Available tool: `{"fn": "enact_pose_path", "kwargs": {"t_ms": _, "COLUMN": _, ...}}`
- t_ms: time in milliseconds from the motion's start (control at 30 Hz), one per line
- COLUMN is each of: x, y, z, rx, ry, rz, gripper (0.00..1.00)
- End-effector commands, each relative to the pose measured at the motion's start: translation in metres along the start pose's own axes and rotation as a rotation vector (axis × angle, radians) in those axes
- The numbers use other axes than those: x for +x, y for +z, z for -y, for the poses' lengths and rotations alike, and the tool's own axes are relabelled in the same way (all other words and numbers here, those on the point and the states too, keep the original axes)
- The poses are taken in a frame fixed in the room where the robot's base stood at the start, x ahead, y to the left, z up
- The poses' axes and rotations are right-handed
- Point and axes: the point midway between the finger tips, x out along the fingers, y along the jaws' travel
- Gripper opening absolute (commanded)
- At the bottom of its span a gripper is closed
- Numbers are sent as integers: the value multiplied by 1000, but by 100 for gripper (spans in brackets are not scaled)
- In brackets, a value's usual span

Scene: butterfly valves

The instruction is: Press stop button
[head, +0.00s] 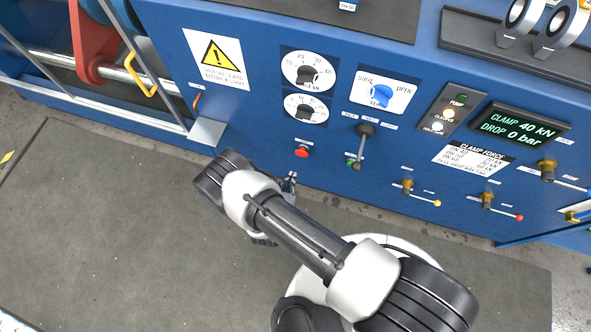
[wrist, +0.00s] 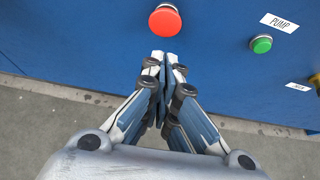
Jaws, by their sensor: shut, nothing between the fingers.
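The red stop button (head: 302,152) sits on the lower part of the blue panel, under the two round dials. In the wrist view it shows as a large red mushroom button (wrist: 165,20) at the top middle. My gripper (head: 291,177) is in front of the panel, just below the red button in the head view. In the wrist view my gripper (wrist: 163,56) is shut and empty, its fingertips together just below the red button in the picture. I cannot tell whether the tips touch the panel; no contact with the button shows.
A green button (wrist: 261,44) labelled PUMP is right of the red one. A black-knobbed lever (head: 363,142) stands out nearby. Valve handles with yellow (head: 437,203) and red (head: 519,217) tips project further right. The floor mat (head: 110,230) at left is clear.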

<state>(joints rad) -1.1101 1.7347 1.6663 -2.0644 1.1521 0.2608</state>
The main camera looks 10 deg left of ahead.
Motion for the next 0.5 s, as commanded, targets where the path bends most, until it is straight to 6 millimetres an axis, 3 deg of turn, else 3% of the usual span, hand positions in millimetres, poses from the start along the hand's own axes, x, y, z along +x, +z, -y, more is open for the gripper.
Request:
{"fn": "enact_pose_path", "kwargs": {"t_ms": 200, "x": -25, "y": 0, "z": 0, "rx": -2, "ry": 0, "rz": -1, "gripper": 0}}
{"fn": "enact_pose_path", "kwargs": {"t_ms": 500, "x": -27, "y": -2, "z": 2, "rx": -2, "ry": -2, "rz": -2, "gripper": 0}}
